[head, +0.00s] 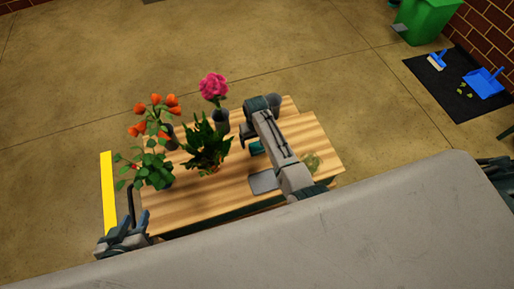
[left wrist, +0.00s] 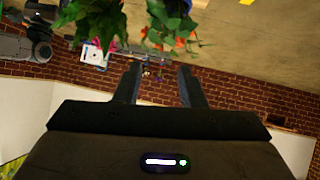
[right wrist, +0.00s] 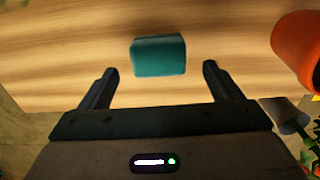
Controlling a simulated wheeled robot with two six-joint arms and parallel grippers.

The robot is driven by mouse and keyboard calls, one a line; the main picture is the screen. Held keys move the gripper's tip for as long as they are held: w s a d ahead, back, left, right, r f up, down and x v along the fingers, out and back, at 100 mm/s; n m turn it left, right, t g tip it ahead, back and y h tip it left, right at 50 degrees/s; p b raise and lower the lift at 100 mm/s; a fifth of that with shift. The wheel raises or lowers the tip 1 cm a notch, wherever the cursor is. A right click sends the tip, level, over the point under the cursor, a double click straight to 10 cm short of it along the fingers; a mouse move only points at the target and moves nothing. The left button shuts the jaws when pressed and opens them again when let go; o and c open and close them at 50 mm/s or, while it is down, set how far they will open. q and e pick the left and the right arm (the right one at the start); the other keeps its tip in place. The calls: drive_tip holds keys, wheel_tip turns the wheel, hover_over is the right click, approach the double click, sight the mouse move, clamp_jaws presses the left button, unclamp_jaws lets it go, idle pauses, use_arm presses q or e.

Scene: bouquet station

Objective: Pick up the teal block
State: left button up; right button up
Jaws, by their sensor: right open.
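The teal block (right wrist: 158,57) lies on the striped wooden table top (right wrist: 60,40) in the right wrist view. In the head view the block (head: 257,148) is partly hidden beside my right arm. My right gripper (right wrist: 158,72) is open and empty, with the block centred just ahead of the gap between its fingers, not gripped. In the head view my right gripper (head: 245,134) is above the table, mostly hidden by its own arm. My left gripper (head: 138,208) is at the table's front left corner; its fingers (left wrist: 157,74) are apart with nothing between them.
Potted orange flowers (head: 153,143), a leafy plant (head: 207,146) and a pink flower (head: 213,87) stand on the left and middle of the table. An orange pot (right wrist: 299,50) is right of the block in the right wrist view. A grey flat piece (head: 263,183) lies near the front.

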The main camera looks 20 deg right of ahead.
sight(257, 145)
drive_tip(key=f, duration=0.1)
drive_tip(key=f+b, duration=0.1)
drive_tip(key=f, duration=0.2)
drive_tip(key=shift+s+d+f, duration=0.1)
drive_tip(key=shift+s+f, duration=0.1)
drive_tip(key=shift+s, duration=0.05)
drive_tip(key=shift+f+b, duration=0.15)
drive_tip(key=shift+b, duration=0.15)
drive_tip(key=c, duration=1.1)
use_arm(q)
drive_tip(key=w+a+r+t, duration=0.1)
drive_tip(key=w+r+t, duration=0.5)
drive_tip(key=r, duration=0.2)
drive_tip(key=shift+w+r, duration=0.15)
drive_tip(key=shift+r, duration=0.15)
use_arm(e)
drive_tip(key=shift+o, duration=0.2)
use_arm(q)
drive_tip(key=shift+a, duration=0.1)
